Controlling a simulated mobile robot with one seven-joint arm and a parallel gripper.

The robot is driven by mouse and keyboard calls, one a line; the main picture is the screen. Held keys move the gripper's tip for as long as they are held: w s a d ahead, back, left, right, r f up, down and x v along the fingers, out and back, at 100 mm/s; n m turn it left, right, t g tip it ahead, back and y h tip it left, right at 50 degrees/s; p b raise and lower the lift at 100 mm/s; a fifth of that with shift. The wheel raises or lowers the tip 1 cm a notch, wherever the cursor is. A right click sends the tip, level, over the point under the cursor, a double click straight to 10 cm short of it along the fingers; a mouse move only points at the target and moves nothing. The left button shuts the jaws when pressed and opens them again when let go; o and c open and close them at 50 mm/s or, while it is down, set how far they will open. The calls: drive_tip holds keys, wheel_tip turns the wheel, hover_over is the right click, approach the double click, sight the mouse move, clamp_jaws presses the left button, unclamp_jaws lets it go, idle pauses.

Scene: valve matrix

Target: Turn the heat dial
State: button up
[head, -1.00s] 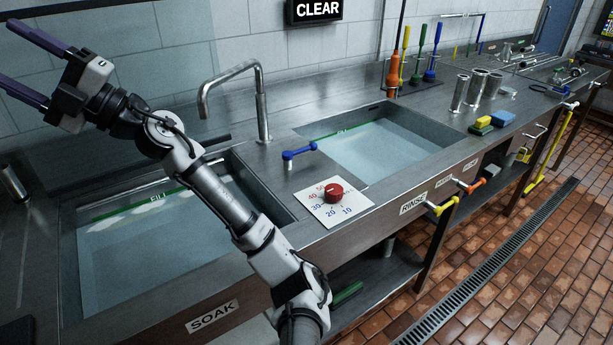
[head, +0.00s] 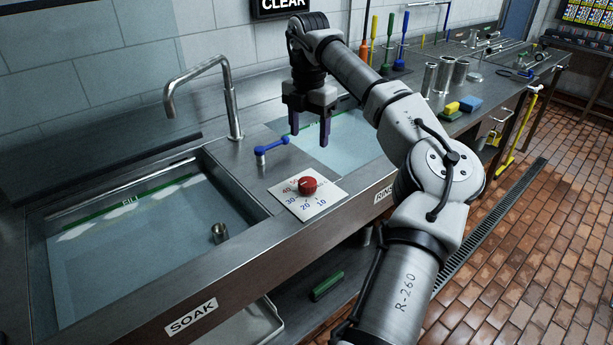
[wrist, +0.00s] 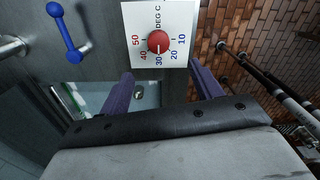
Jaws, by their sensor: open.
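The heat dial (head: 308,186) is a red round knob on a white plate (head: 325,203) with numbers in tens, set on the steel counter between the two basins. In the wrist view the red knob (wrist: 158,41) shows a light mark towards the 30 side. My gripper (head: 310,130) points down with two purple fingers, above and behind the dial in the head view. Its fingers are apart and empty. In the wrist view the dial lies ahead of my gripper (wrist: 160,85), between the lines of the fingers, and not touched.
A blue lever handle (head: 271,146) stands on the counter just left of the dial, close to my gripper. A tall faucet (head: 232,105) rises behind the SOAK basin (head: 250,215). Yellow and blue sponges (head: 470,104) and steel cylinders (head: 444,77) stand farther right.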

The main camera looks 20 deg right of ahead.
sight(307, 181)
wheel_tip(307, 181, down, 13)
drive_tip(key=p, duration=0.3)
drive_tip(key=shift+a+f, duration=0.15)
drive_tip(key=shift+f, duration=0.05)
drive_tip(key=c, duration=1)
drive_tip(key=shift+o, duration=0.2)
